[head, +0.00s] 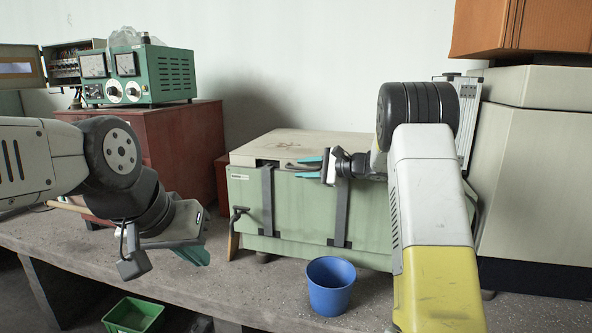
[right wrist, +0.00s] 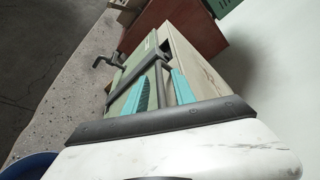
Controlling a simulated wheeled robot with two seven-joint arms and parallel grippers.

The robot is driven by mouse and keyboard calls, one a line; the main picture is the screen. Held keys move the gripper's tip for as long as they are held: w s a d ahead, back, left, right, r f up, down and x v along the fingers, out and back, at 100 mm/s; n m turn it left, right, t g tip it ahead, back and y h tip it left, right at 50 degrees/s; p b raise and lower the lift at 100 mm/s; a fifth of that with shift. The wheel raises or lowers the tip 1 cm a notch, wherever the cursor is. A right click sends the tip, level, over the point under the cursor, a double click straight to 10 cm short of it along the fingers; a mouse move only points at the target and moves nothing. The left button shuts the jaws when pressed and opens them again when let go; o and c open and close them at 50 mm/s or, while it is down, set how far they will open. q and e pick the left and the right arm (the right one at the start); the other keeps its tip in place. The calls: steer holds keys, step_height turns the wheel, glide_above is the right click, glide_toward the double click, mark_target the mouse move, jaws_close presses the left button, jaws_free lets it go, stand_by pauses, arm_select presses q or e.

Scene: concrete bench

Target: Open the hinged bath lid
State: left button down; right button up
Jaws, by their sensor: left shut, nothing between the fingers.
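The bath is a pale green box (head: 305,217) on the bench, with a cream lid (head: 330,141) lying flat and closed on top. Two dark vertical straps (head: 268,200) run down its front. My right gripper (head: 309,167) is at the lid's front edge, its teal fingers apart and pointing left. In the right wrist view the fingers (right wrist: 166,90) show a gap, with a dark bar of the bath (right wrist: 130,73) crossing by their tips; contact cannot be told. My left gripper (head: 200,254) is shut and empty, low in front of the bench's left part.
A blue bucket (head: 331,286) stands in front of the bath. A dark crank (head: 238,217) sticks out at the bath's left end. A green meter box (head: 140,75) stands on a red-brown cabinet (head: 180,140) at left. A large beige cabinet (head: 540,170) closes off the right.

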steer(key=shift+x, duration=0.75)
jaws_close()
stand_by(0.9)
